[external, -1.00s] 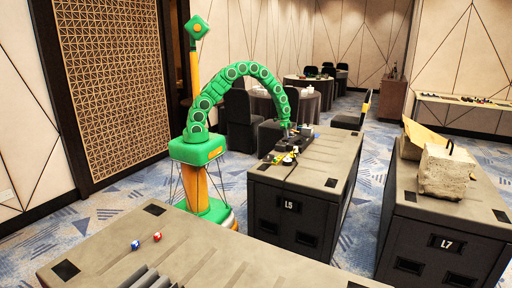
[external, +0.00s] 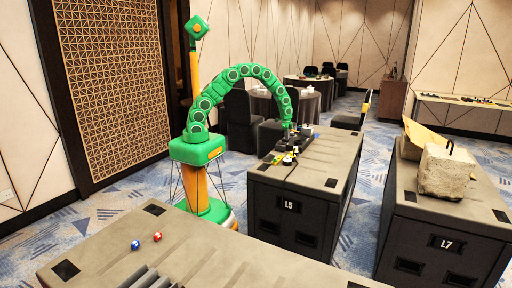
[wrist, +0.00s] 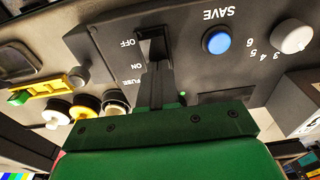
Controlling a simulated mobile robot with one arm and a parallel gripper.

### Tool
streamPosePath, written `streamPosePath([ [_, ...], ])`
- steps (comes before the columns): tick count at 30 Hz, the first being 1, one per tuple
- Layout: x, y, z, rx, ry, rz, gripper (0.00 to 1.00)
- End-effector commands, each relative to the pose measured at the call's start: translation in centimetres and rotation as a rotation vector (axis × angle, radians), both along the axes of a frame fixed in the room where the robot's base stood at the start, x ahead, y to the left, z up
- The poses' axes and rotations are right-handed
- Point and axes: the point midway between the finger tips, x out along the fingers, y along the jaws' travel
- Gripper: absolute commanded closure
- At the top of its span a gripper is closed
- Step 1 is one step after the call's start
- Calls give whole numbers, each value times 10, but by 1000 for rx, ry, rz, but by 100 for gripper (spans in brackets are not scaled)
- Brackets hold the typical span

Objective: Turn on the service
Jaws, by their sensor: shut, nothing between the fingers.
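A dark control panel (wrist: 215,65) fills the upper part of the wrist view, its lettering upside down. It has a black switch (wrist: 152,38) beside the labels OFF and ON. A small green light (wrist: 183,94) glows near it. My gripper (wrist: 155,72) is shut and empty, with its dark fingers over or against the switch; contact is hard to tell. The fingers hide part of the switch, so its position is unclear. In the external view my gripper (external: 289,131) is small, down at the equipment (external: 290,142) on table L5.
The panel also bears a blue SAVE button (wrist: 216,40) and a numbered white knob (wrist: 291,36). Yellow and white round connectors (wrist: 85,106) and a yellow-green part (wrist: 48,88) sit at the left. In the external view, table L7 (external: 440,215) holds a stone block (external: 445,172).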

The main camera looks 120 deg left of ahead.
Motion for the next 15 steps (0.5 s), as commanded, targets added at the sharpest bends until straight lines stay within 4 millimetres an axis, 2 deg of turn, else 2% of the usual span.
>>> streamPosePath([
  [1, -6, -2, -6, -10, 11, 2, 100],
  [15, -22, -3, -4, -15, 14, 2, 100],
])
